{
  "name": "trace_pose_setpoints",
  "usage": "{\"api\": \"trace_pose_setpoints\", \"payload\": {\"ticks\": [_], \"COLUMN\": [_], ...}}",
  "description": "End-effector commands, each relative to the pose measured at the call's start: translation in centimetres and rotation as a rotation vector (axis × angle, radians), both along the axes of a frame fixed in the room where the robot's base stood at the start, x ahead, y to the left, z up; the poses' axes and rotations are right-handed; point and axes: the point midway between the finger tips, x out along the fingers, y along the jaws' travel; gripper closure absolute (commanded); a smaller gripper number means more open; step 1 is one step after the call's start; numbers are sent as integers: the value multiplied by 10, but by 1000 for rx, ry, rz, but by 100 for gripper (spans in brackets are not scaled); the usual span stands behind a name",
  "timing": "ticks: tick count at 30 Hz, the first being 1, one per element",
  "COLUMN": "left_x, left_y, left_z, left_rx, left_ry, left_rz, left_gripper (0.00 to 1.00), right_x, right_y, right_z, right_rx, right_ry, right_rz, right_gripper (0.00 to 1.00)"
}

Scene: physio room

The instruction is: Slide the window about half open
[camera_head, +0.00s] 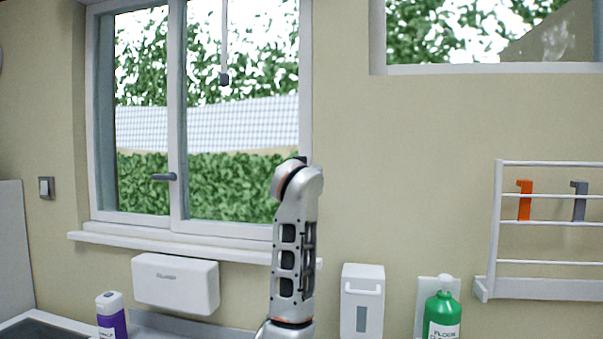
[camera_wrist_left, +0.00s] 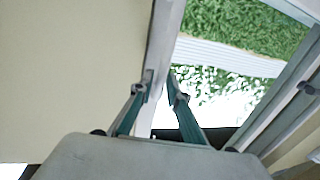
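The white-framed window (camera_head: 176,110) has two panes side by side, and no open gap shows. A dark handle (camera_head: 164,177) sits on its middle upright; it also shows in the left wrist view (camera_wrist_left: 306,88). My left arm rises in front of the window's right edge in the head view and hides the gripper there. In the left wrist view, which looks upside down, my left gripper (camera_wrist_left: 160,75) has its two green fingers apart. A pale upright of the window frame (camera_wrist_left: 165,35) passes between or behind them; contact cannot be told. My right gripper is not in view.
A sill (camera_head: 170,244) juts out below the window. A white wall box (camera_head: 175,284), a purple bottle (camera_head: 111,318), a white dispenser (camera_head: 362,300) and a green bottle (camera_head: 441,315) are lower down. A wand (camera_head: 224,50) hangs before the right pane. A rack (camera_head: 540,222) is at right.

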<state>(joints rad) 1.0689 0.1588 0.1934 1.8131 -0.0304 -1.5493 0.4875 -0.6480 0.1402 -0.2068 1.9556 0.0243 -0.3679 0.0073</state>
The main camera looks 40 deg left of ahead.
Motion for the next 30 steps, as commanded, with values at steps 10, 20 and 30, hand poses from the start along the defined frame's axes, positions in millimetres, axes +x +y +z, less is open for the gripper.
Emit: {"api": "trace_pose_setpoints", "payload": {"ticks": [10,20,30], "left_x": [5,4,-25], "left_y": [4,5,56], "left_z": [-1,0,1], "left_rx": [-1,-1,-3], "left_ry": [1,1,-1], "left_rz": [-1,0,9], "left_gripper": [84,100,100], "right_x": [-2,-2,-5], "right_y": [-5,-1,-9], "right_z": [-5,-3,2], "right_rx": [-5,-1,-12], "right_ry": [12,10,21], "right_rz": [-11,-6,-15], "right_gripper": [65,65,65]}}
